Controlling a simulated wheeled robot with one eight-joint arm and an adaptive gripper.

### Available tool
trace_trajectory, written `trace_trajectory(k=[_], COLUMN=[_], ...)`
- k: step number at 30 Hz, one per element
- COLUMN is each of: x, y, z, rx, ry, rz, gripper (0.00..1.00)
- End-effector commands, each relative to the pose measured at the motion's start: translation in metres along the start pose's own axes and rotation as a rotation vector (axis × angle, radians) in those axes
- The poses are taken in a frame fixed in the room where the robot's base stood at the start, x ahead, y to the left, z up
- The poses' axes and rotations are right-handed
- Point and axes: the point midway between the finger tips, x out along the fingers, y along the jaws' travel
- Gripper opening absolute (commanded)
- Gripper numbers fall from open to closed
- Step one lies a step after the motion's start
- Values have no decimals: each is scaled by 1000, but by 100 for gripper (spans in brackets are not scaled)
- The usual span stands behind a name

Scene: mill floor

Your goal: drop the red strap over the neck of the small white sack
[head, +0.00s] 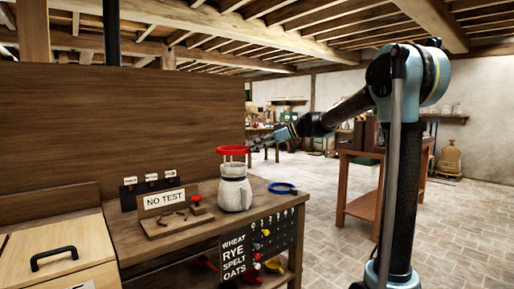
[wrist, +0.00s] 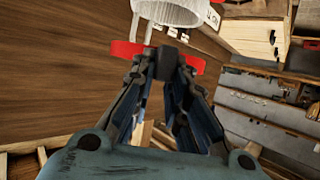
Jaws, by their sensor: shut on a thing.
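The small white sack (head: 235,193) stands upright on the bench. The red strap (head: 233,151) is a ring at the level of the sack's top, or just above it. I cannot tell whether any of the ring is around the neck. My gripper (head: 256,146) reaches in from the right and is shut on the strap's right side. In the wrist view my gripper's fingertips (wrist: 166,64) meet on the red strap (wrist: 125,49), covering its middle. A pale rounded shape, probably the sack (wrist: 170,12), shows beyond it, cut off by the top edge.
A blue strap (head: 283,188) lies on the bench (head: 262,203) right of the sack. A "NO TEST" stand (head: 165,199) with a red knob is on the left. A tall wooden panel (head: 130,120) backs the bench. A grain-label board (head: 236,257) hangs on the front.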

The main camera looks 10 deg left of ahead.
Motion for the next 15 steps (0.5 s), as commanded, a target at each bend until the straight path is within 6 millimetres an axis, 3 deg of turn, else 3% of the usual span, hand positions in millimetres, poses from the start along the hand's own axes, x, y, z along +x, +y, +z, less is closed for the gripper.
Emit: trace_trajectory(k=[15], x=[6], y=[0], z=[14], rx=[0], ry=[0], rz=[0], gripper=[0])
